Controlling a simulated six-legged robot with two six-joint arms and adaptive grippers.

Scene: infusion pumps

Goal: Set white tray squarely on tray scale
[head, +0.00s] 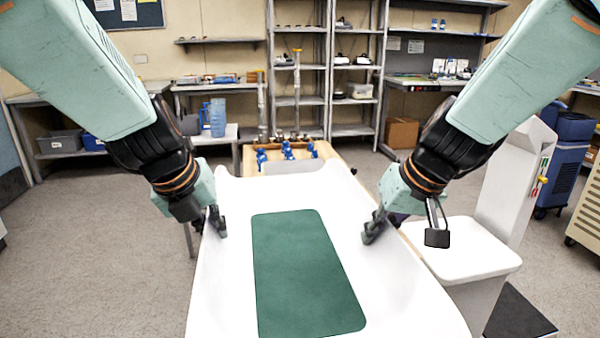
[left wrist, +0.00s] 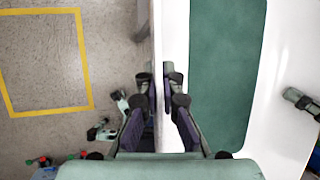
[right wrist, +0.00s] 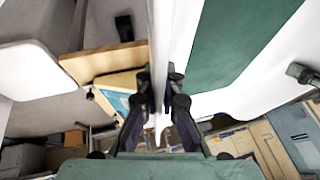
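The white tray (head: 215,290), long with raised sides and a green mat (head: 300,270) in its middle, is in front of me, above the floor. My left gripper (head: 215,222) is on its left side wall; in the left wrist view the fingers (left wrist: 157,78) close on either side of the wall. My right gripper (head: 374,226) is on its right side wall, with its fingers (right wrist: 158,78) likewise on both sides. At the right is a white unit with a flat top (head: 465,250) and an upright back; I cannot tell whether it is the tray scale.
A wooden surface (head: 325,151) with several blue items is beyond the tray's far end. Shelves (head: 300,105) and benches line the back wall. A blue cabinet (head: 570,165) stands at the right. Floor (head: 120,250) is clear at the left; the left wrist view shows yellow tape (left wrist: 85,60).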

